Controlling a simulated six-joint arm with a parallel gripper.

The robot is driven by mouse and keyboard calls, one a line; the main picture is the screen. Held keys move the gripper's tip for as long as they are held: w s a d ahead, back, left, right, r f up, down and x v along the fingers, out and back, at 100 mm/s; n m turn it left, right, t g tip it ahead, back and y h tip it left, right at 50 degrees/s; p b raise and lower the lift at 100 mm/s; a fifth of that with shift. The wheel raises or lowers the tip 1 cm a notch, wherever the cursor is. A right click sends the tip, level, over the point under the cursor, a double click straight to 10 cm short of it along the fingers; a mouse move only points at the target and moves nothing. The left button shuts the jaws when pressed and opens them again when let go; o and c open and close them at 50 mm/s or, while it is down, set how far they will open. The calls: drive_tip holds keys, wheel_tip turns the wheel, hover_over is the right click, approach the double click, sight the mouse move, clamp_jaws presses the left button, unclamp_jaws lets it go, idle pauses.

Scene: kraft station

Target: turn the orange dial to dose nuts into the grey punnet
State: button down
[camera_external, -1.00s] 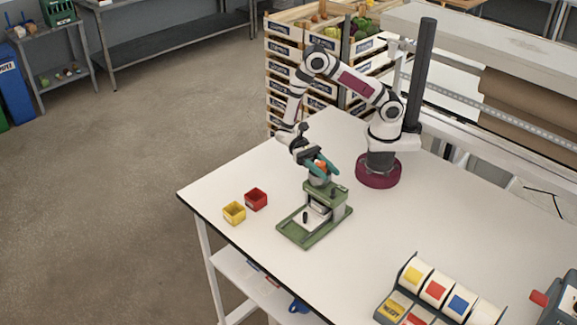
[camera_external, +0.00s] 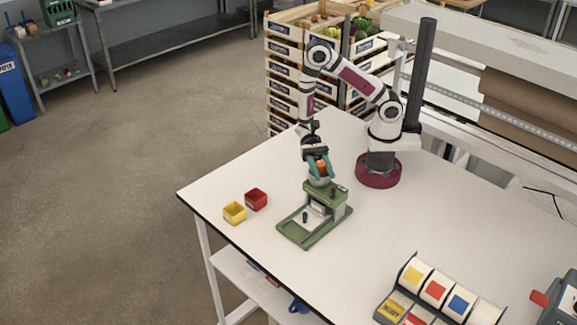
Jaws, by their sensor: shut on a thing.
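The green dispenser stand (camera_external: 338,212) is on the white table, with a flat tray base at its front. The orange dial (camera_external: 321,168) shows at the top of the dispenser, between the teal fingers of my gripper (camera_external: 319,174). My gripper points down from above and is shut on the dial, whose sides the fingers partly hide. A small light-grey shape (camera_external: 318,209), possibly the grey punnet, sits low in the dispenser under its upper body. I cannot tell whether it holds nuts.
A yellow punnet (camera_external: 234,213) and a red punnet (camera_external: 256,199) stand left of the dispenser. A label dispenser with coloured rolls (camera_external: 436,292) is at the front right, beside a grey device (camera_external: 560,302). The table between is clear.

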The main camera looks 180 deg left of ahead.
drive_tip(key=shift+d+m+h, duration=0.2)
drive_tip(key=shift+m+h, duration=0.55)
drive_tip(key=shift+h, duration=0.4)
drive_tip(key=shift+d+m+h, duration=0.2)
drive_tip(key=shift+m+h, duration=0.55)
drive_tip(key=shift+h, duration=0.4)
drive_tip(key=c, duration=0.5)
unclamp_jaws()
drive_tip(key=s+a, duration=0.1)
drive_tip(key=s, duration=1.4)
drive_tip(key=shift+s+a, duration=0.2)
drive_tip(key=shift+s, duration=0.15)
